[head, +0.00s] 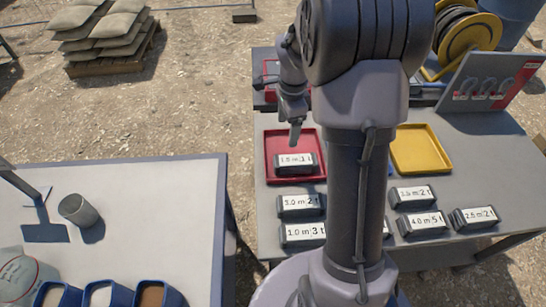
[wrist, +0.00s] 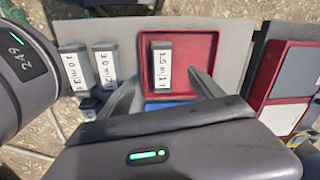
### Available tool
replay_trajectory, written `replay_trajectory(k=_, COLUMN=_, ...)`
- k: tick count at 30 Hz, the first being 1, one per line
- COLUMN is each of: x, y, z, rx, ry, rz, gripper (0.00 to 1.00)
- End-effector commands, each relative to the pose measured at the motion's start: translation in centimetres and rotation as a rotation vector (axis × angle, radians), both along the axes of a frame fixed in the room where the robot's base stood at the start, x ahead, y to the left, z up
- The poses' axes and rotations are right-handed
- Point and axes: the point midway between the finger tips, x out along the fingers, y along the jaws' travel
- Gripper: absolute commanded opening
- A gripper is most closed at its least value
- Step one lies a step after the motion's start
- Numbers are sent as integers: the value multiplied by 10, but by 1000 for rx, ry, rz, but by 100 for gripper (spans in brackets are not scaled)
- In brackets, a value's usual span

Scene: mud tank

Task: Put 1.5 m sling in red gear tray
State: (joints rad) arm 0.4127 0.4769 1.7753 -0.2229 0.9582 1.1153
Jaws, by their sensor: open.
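The 1.5 m sling (head: 297,164) is a dark pack with a white label reading 1.5 m 1 t. It lies in the red gear tray (head: 272,142), towards its near edge in the head view. In the wrist view the sling (wrist: 161,68) lies near the left side of the red tray (wrist: 206,46). My gripper (head: 296,140) is above the tray. In the wrist view its two fingers (wrist: 162,88) are spread apart with nothing between them, clear of the sling.
Other labelled sling packs lie in front of the tray (head: 300,204) and to the right (head: 420,222). A yellow tray (head: 420,150) sits right of my arm. A blue tray (wrist: 165,105) is partly hidden. A pale table (head: 130,215) with a cup (head: 78,210) stands at left.

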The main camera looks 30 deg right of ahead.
Motion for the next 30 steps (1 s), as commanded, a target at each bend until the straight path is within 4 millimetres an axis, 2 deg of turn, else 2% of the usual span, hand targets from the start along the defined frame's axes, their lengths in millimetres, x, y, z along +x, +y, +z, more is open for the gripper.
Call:
replay_trajectory(k=1, x=-8, y=28, z=38, rx=-15, ry=-53, rz=126, gripper=76)
replay_trajectory(k=3, x=-33, y=75, z=87, rx=-41, ry=-131, rz=357, gripper=76)
replay_trajectory(k=4, x=-47, y=95, z=104, rx=-55, ry=-165, rz=459, gripper=76)
replay_trajectory(k=6, x=-86, y=138, z=137, rx=-94, ry=-248, rz=699, gripper=76)
replay_trajectory(k=9, x=-143, y=184, z=158, rx=-159, ry=-357, rz=1007, gripper=76)
replay_trajectory(k=12, x=-185, y=210, z=160, rx=-217, ry=-437, rz=1226, gripper=76)
replay_trajectory(k=15, x=-206, y=222, z=157, rx=-251, ry=-478, rz=1342, gripper=76)
replay_trajectory(k=18, x=-212, y=225, z=155, rx=-262, ry=-489, rz=1377, gripper=76)
replay_trajectory(k=25, x=-211, y=225, z=152, rx=-262, ry=-488, rz=1376, gripper=76)
replay_trajectory(k=30, x=-211, y=225, z=109, rx=-262, ry=-489, rz=1374, gripper=76)
